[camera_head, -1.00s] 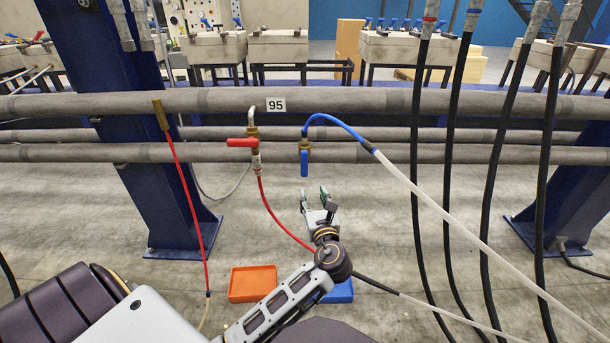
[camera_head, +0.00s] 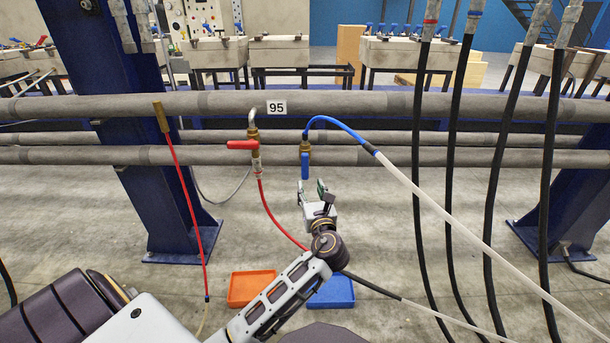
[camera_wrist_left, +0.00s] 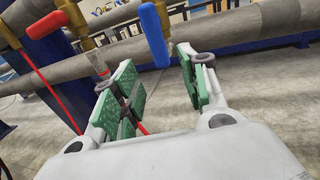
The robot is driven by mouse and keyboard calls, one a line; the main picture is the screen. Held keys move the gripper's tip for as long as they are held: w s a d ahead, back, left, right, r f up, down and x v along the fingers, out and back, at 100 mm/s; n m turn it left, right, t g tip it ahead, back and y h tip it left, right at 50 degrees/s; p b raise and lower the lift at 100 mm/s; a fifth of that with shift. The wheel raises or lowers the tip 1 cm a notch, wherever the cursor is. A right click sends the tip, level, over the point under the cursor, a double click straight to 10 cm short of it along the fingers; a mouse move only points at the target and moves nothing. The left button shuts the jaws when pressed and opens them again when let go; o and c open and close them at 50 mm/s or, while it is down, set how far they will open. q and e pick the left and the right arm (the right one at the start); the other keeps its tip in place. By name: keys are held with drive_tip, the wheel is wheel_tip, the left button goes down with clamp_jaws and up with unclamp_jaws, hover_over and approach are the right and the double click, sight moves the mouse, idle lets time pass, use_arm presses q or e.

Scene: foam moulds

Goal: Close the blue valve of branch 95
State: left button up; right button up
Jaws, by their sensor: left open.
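The blue valve handle (camera_head: 305,166) hangs straight down below its brass body (camera_head: 305,148), to the right of the 95 label (camera_head: 276,107) on the upper pipe. A blue hose (camera_head: 338,122) arches from it. My left gripper (camera_head: 311,188) is open and empty, just below the handle. In the left wrist view the blue handle (camera_wrist_left: 154,35) hangs ahead of the gap between the green-padded fingers (camera_wrist_left: 158,90), its lower end close to the fingertip level. I cannot tell whether they touch. The right gripper does not show.
A red-handled valve (camera_head: 243,145) sits left of the blue one, its handle level. Grey pipes (camera_head: 350,155) run across. Black hoses (camera_head: 417,200) hang at the right. An orange tray (camera_head: 250,302) and a blue tray (camera_head: 343,303) lie on the floor below.

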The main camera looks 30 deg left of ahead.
sight(306, 175)
use_arm(q)
drive_tip(key=b+x, duration=0.2)
drive_tip(key=x, duration=0.7)
drive_tip(key=shift+w+a+b, duration=0.15)
drive_tip(key=shift+b, duration=0.15)
drive_tip(key=shift+w+a, duration=0.25)
drive_tip(key=shift+w, duration=0.05)
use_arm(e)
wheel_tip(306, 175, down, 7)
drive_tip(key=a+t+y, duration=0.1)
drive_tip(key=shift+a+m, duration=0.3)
use_arm(q)
drive_tip(key=shift+c, duration=0.2)
clamp_jaws()
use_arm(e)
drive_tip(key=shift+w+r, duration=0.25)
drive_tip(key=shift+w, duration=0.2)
